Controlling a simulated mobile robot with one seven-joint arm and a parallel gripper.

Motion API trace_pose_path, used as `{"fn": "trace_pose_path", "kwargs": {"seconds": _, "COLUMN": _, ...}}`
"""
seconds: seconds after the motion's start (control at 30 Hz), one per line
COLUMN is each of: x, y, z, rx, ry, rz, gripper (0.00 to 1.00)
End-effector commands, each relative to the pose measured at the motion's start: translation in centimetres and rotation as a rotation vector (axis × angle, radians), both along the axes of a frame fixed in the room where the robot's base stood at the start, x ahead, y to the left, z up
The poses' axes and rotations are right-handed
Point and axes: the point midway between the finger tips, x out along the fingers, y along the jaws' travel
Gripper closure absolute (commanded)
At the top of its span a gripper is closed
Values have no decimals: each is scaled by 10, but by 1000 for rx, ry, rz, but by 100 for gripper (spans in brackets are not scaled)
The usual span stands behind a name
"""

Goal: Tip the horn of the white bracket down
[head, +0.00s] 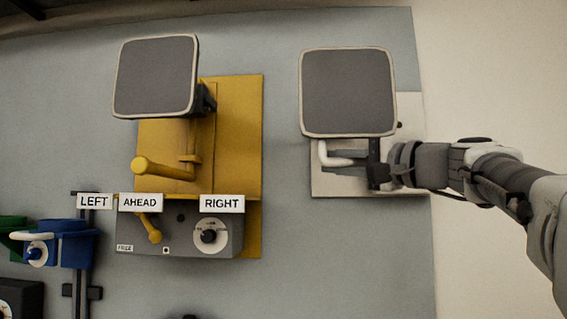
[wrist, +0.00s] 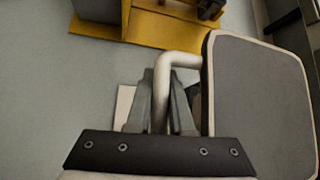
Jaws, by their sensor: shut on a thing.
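The horn (head: 347,92) is a square with a dark grey face and a light rim, facing outward in front of the white bracket plate (head: 408,115). A bent white handle (head: 323,152) shows below the horn at its left. My gripper (head: 335,163) reaches in from the right under the horn. In the wrist view, the gripper (wrist: 162,85) is shut on the white handle (wrist: 180,59), which runs between the fingers and bends right to the horn (wrist: 260,90). The horn hides much of the bracket and the joint behind it.
A yellow bracket (head: 235,120) with its own square horn (head: 155,77) and yellow handle stands to the left. Below it is a grey control box (head: 180,240) with a dial. A blue fixture (head: 62,245) sits lower left. The wall is clear below the white bracket.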

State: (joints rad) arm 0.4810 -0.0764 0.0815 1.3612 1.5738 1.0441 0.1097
Motion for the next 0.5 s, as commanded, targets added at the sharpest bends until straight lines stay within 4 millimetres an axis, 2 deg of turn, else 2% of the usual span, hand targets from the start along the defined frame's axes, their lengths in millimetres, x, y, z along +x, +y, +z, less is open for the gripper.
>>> {"fn": "trace_pose_path", "kwargs": {"seconds": 0.27, "x": 6, "y": -1, "z": -14, "rx": -4, "ry": -42, "rz": 0, "gripper": 100}}
{"fn": "trace_pose_path", "kwargs": {"seconds": 0.5, "x": 20, "y": -2, "z": -33, "rx": -16, "ry": -137, "rz": 2, "gripper": 100}}
